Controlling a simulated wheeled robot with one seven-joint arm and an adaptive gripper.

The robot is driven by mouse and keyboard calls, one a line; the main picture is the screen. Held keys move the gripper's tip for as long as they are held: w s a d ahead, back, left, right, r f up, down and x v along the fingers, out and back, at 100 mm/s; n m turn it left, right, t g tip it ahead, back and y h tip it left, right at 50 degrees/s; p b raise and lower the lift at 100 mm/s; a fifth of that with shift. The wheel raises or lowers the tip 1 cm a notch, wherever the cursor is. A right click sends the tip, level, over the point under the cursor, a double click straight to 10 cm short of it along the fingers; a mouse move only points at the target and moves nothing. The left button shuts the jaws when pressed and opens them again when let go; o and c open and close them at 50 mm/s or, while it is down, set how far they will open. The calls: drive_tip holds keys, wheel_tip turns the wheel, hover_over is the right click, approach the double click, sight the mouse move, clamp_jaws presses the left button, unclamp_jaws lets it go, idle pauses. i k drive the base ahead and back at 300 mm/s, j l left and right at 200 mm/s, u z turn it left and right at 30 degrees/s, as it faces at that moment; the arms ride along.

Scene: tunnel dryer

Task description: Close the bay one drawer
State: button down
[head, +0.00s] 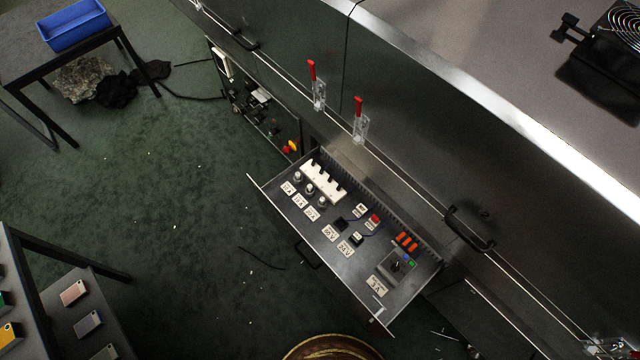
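A metal drawer (268,191) stands pulled out from the long dark side of the dryer (430,130), below its seam, in the middle of the head view. I cannot read which bay it belongs to. It holds a white block, several labelled knobs and switches, a red button and orange parts. A dark handle (307,253) shows by its front face, which is mostly hidden from above. My gripper is not in view.
Red-handled latches (312,75) and black handles (468,229) stick out of the dryer side. A table with a blue bin (74,26) stands upper left. A dark rack (78,308) is lower left, a round brown-rimmed thing (332,346) at the bottom. Green floor (150,190) left of the drawer is mostly clear.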

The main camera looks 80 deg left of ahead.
sight(350, 210)
drive_tip(key=u, duration=3)
drive_tip(key=l+u, duration=0.35)
drive_tip(key=k+j, duration=0.05)
drive_tip(key=j, duration=0.1)
